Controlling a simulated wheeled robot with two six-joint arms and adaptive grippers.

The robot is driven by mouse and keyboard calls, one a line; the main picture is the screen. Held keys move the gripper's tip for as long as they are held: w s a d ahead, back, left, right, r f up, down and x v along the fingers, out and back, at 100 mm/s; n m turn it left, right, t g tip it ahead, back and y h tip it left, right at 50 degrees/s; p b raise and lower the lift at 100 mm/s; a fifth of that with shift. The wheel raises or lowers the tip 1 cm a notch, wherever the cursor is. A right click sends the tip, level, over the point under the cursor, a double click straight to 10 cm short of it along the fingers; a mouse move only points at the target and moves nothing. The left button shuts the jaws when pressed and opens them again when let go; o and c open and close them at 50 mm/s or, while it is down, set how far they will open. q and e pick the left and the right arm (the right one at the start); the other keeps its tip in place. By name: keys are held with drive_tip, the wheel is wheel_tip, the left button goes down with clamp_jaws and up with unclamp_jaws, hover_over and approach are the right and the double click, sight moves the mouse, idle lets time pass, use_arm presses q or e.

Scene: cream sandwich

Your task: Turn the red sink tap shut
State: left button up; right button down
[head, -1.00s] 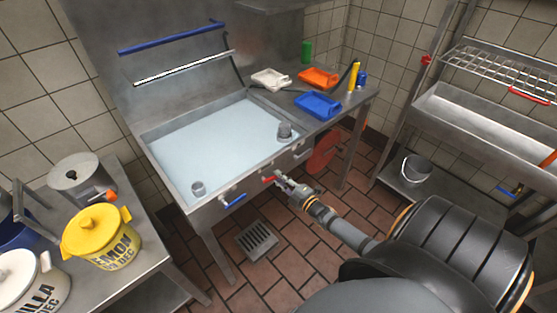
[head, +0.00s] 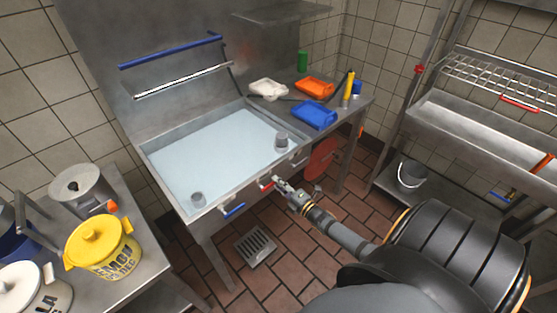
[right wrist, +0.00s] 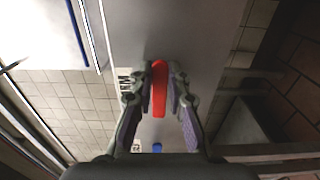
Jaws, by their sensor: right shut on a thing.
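The red tap (head: 266,184) is on the front of the metal sink (head: 172,171), right of a blue tap (head: 233,210). My right gripper (head: 278,182) is at the red tap. In the right wrist view, the red handle (right wrist: 159,92) stands between the two fingers of the gripper (right wrist: 160,85), which are shut on it. The tap's stem is hidden. The blue tap shows small in the right wrist view (right wrist: 157,148). My left gripper is in neither view.
A blue tray (head: 315,115), an orange tray (head: 314,87) and a white tray (head: 268,89) lie on the right drainboard. A yellow lemon bucket (head: 101,246) stands on the left table. A floor drain (head: 256,246) lies below the sink.

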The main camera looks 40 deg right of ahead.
drive_tip(key=c, duration=1.3)
unclamp_jaws()
drive_tip(key=s, duration=0.8)
drive_tip(key=s+d, duration=0.1)
drive_tip(key=s, duration=0.3)
drive_tip(key=s+f+m+g+h, duration=0.1)
drive_tip(key=s+f+m+g, duration=0.45)
drive_tip(key=f, duration=0.65)
drive_tip(key=s+f+m+g+h, duration=0.2)
drive_tip(key=s+f+m+g, duration=0.3)
drive_tip(key=f, duration=0.8)
drive_tip(key=s+a+f+m+g, duration=0.2)
drive_tip(key=s+a+f, duration=0.1)
drive_tip(key=s, duration=0.3)
drive_tip(key=s+a+f+m+g, duration=0.2)
drive_tip(key=s+a+f+m, duration=0.1)
drive_tip(key=s, duration=0.4)
drive_tip(key=s+a+f+m+g+y, duration=0.1)
drive_tip(key=s+a+f+m+g, duration=0.1)
drive_tip(key=s+a+f+m, duration=0.1)
drive_tip(key=shift+s+a+f, duration=0.45)
drive_tip(key=shift+s+f, duration=0.2)
drive_tip(key=shift+s, duration=0.2)
drive_tip(key=shift+s+a+f, duration=0.4)
drive_tip(key=shift+s+f, duration=0.2)
drive_tip(key=shift+s, duration=0.2)
